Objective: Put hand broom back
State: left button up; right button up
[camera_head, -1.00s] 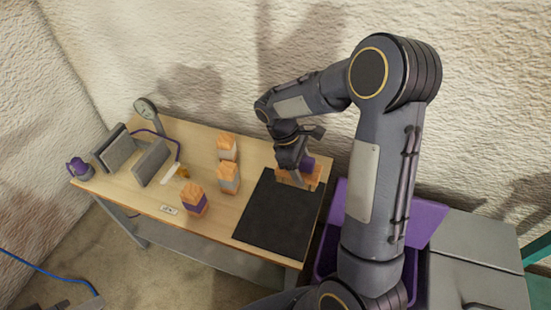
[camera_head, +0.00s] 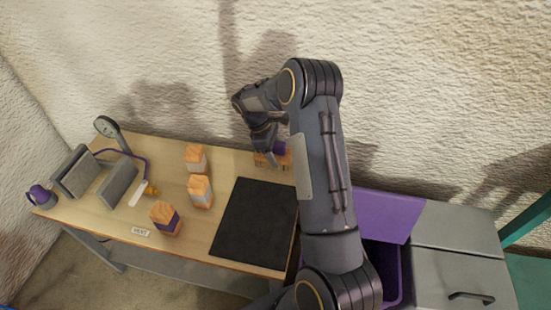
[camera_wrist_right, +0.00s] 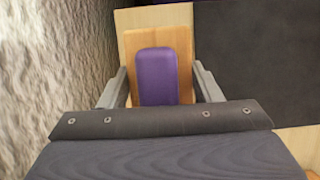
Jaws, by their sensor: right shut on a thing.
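The hand broom (camera_head: 271,160) is a wooden block with a purple top. It is at the back edge of the table, between the black mat (camera_head: 252,222) and the wall. In the right wrist view the broom (camera_wrist_right: 157,77) lies between the two grey fingers, its purple top facing the camera. My right gripper (camera_head: 270,146) is shut on it from above. I cannot tell whether its underside touches the table. My left gripper is not in view.
Several banded wood blocks (camera_head: 200,191) stand left of the mat. Further left are grey upright plates (camera_head: 118,182), a dial gauge (camera_head: 106,127) and a purple mug (camera_head: 40,197). A purple bin (camera_head: 391,275) and grey cabinet (camera_head: 455,262) stand right of the table. The wall is close behind.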

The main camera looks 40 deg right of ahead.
jog(key=shift+w+d+f, duration=0.15)
jog(key=shift+f, duration=0.15)
jog(key=shift+w+d+f, duration=0.1)
jog(key=shift+w+f, duration=0.05)
jog(key=shift+f, duration=1.55)
jog(key=shift+f, duration=0.15)
jog(key=o, duration=0.9)
